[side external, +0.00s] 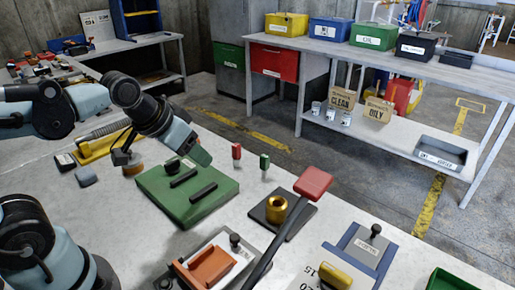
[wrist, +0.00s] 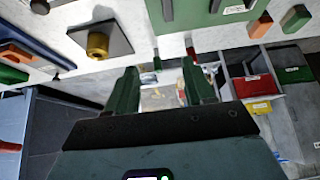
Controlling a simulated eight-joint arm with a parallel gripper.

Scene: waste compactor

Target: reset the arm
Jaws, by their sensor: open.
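My gripper (side external: 201,154) hangs at the end of my arm in the side external view, above the far edge of a green plate with black handles (side external: 187,192). In the wrist view my gripper (wrist: 160,75) shows two green fingers spread apart, with nothing between them but distant background. The height of the fingers over the plate is hard to tell.
A brass cylinder on a black base (side external: 276,208) and a red-ended lever (side external: 313,182) stand right of the plate. Small red (side external: 236,152) and green (side external: 264,163) pieces stand beyond it. A shelf table with coloured bins (side external: 290,45) is across the floor.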

